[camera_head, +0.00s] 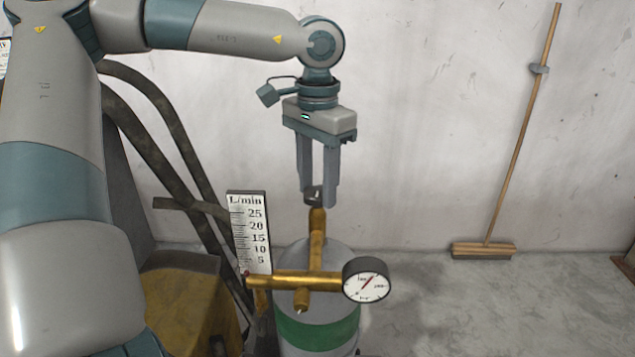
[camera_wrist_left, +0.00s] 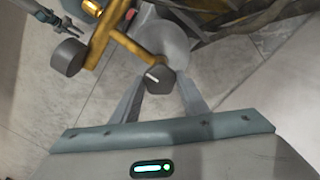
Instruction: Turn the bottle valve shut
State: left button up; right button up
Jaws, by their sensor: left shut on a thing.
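The grey gas bottle (camera_head: 318,330) with a green band stands upright at the lower middle of the head view. A brass valve body rises from it, with a small dark valve knob (camera_head: 313,192) on top. In the left wrist view the knob (camera_wrist_left: 160,79) is a dark faceted cap with a pale mark. My left gripper (camera_head: 316,200) points straight down over the bottle. Its fingers are shut on the knob, one on each side. In the wrist view my right gripper (camera_wrist_left: 62,22) seems to show at the upper left, apart from the bottle; its jaws are too small to read.
A round pressure gauge (camera_head: 367,281) sticks out right of the brass regulator (camera_head: 300,281). A flow scale (camera_head: 250,232) stands at its left. A yellow machine (camera_head: 185,300) is at the lower left. A broom (camera_head: 484,250) leans on the wall at right; the floor before it is clear.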

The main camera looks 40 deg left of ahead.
aim_at(318, 190)
dwell(0.4)
pick_arm(q)
jog(key=o, duration=1)
notch_tip(318, 190, up, 18)
jog(key=shift+f+b, duration=0.25)
jog(key=shift+b, duration=0.2)
jog(key=shift+f, duration=0.1)
